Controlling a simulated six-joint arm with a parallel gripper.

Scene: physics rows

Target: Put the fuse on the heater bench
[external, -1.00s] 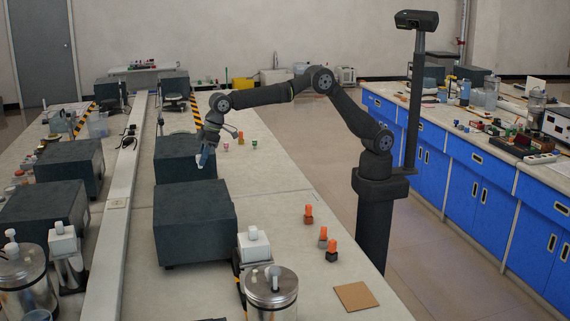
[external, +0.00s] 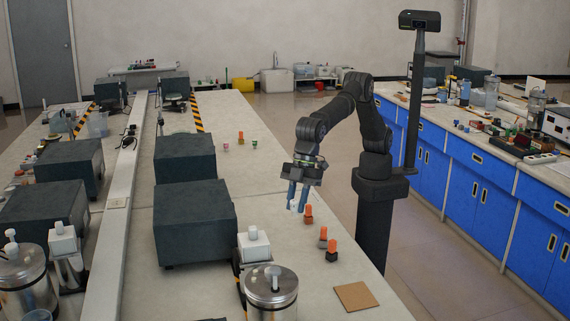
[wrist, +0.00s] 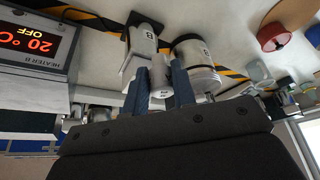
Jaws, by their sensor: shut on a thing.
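My gripper (external: 298,207) hangs fingers-down over the right part of the long bench (external: 278,172), left of the nearest orange-topped piece. Its blue fingers are shut on a small pale thing, apparently the fuse (wrist: 159,74), partly hidden between them. In the external view it is only a pale patch at the fingertips. In the wrist view a heater with a red display reading 20 °C OFF, labelled HEATER B (wrist: 36,42), stands at the left. In the external view several dark boxes (external: 195,222) stand on the bench; their fronts are hidden.
Orange-topped pieces (external: 323,237) stand in a row near the bench's right edge. A tan square pad (external: 355,296) lies at the near right. A steel canister (external: 271,289) and a white-topped container (external: 253,245) stand at the front. Small coloured pieces (external: 241,138) stand farther back.

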